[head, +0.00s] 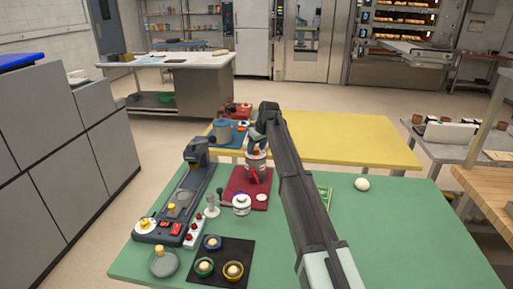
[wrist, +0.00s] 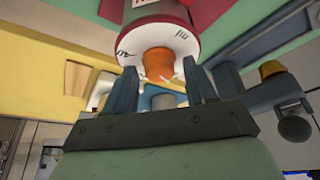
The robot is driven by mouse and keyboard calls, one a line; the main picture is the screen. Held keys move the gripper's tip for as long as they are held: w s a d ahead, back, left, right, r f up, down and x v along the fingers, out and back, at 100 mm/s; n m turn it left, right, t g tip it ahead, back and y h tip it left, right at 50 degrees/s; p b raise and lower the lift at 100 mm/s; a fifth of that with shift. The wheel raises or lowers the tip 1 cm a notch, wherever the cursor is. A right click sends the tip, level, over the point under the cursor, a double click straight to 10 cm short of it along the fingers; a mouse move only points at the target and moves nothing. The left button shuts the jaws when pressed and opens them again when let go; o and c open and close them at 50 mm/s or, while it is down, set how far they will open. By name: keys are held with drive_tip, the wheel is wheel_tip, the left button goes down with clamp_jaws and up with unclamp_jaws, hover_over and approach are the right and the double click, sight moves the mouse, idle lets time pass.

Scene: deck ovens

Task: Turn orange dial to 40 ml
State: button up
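The orange dial (wrist: 158,65) sits on the end of a white, red-banded canister (wrist: 160,38) with black lettering around the dial. The dial setting is too unclear to read. In the head view the canister (head: 256,168) stands on a dark red mat, with a spot of orange at its top. My gripper (wrist: 162,66) is open. In the head view my arm partly hides the gripper and canister.
A dark machine (head: 178,205) with a long arm stands left on the green table (head: 400,230). A white jar (head: 242,204) stands in front of the canister. A black tray (head: 237,247) holds several round cups. A white ball (head: 362,184) lies right, where the table is mostly clear.

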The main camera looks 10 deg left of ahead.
drive_tip(key=c, duration=0.9)
drive_tip(key=shift+o, duration=0.2)
